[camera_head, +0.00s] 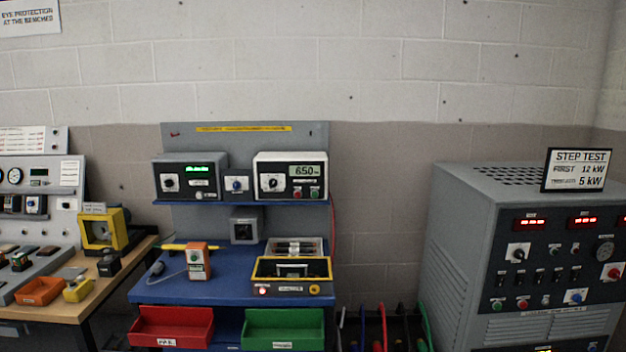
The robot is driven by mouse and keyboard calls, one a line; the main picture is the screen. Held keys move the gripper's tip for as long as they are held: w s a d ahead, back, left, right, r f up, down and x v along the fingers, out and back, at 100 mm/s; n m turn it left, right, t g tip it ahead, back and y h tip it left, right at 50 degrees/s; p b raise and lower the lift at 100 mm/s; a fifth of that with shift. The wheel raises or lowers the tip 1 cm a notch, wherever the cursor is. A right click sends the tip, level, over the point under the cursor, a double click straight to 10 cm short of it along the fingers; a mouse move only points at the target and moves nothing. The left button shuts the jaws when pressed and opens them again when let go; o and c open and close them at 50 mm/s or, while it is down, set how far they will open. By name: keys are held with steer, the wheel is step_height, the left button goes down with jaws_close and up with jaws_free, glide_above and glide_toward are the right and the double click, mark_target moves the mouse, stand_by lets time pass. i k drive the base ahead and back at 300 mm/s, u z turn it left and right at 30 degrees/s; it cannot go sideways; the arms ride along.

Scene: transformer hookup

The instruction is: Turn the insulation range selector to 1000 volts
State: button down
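Two bench instruments stand on the shelf of the blue bench. The left one is a dark grey unit (187,177) with a green lit display and a pale panel with a dark knob (170,183). The right one is a white-faced unit (291,176) with a display that seems to read 650, a round selector knob (270,183), and a red and a green button. A small box with a blue knob (237,185) sits between them. I cannot tell which knob is the insulation range selector, and the scale marks are too small to read. My gripper is not in view.
The blue bench top (225,290) carries an orange handheld device (197,261) and a yellow-rimmed case (290,275). Red (171,327) and green (284,328) bins are at its front. A wooden bench (75,306) is left, a large grey cabinet (455,260) right.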

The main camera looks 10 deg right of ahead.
mark_target(273, 183)
steer(key=z, duration=0.15)
steer(key=k, duration=0.1)
steer(key=u, duration=0.45)
steer(key=i, duration=0.9)
steer(key=u, duration=0.95)
